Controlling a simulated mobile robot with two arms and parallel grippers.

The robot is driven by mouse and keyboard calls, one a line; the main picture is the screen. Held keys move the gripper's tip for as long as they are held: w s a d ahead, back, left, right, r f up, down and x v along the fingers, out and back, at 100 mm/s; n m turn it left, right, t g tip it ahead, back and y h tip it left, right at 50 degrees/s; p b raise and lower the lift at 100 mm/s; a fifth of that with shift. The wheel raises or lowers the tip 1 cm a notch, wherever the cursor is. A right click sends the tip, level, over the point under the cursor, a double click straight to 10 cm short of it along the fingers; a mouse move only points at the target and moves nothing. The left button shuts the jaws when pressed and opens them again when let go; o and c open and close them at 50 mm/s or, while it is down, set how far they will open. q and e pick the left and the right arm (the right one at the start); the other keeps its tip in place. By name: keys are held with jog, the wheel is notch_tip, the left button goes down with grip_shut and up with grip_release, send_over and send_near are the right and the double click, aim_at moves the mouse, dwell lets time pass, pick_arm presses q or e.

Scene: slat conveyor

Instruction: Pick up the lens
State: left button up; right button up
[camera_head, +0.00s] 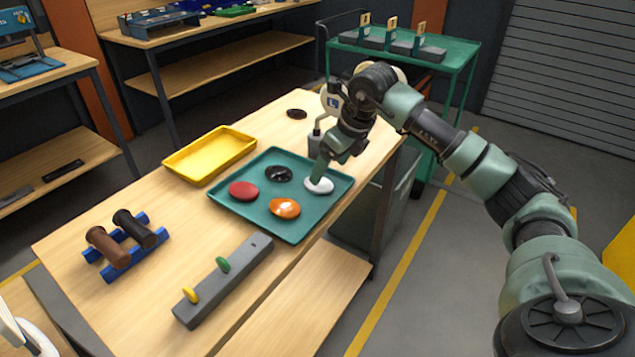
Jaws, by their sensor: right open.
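A dark green tray (222,200) on the wooden table holds flat round discs, which look like lenses: a red one (243,191), a black one (278,174), an orange one (285,208) with a bright glint, and a white one (319,185). My right gripper (322,172) is open and points down at the white disc near the tray's right side. A finger partly covers that disc's far edge; I cannot tell if it touches. No disc is seen held. My left gripper is not in view.
A yellow tray (210,155) lies left of the green tray. A blue rack (120,262) holds a brown and a black cylinder. A grey bar (222,281) with yellow and green pegs lies at the front. A green cart (450,62) stands behind.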

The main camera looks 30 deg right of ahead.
aim_at(323, 183)
jog(key=p+x, duration=0.1)
jog(key=x, duration=0.4)
jog(key=shift+w+a+f, duration=0.1)
jog(key=shift+w+f, duration=0.05)
jog(key=shift+f, duration=0.15)
jog(key=shift+c, duration=0.2)
jog(key=c, duration=1.4)
jog(key=shift+r, duration=0.1)
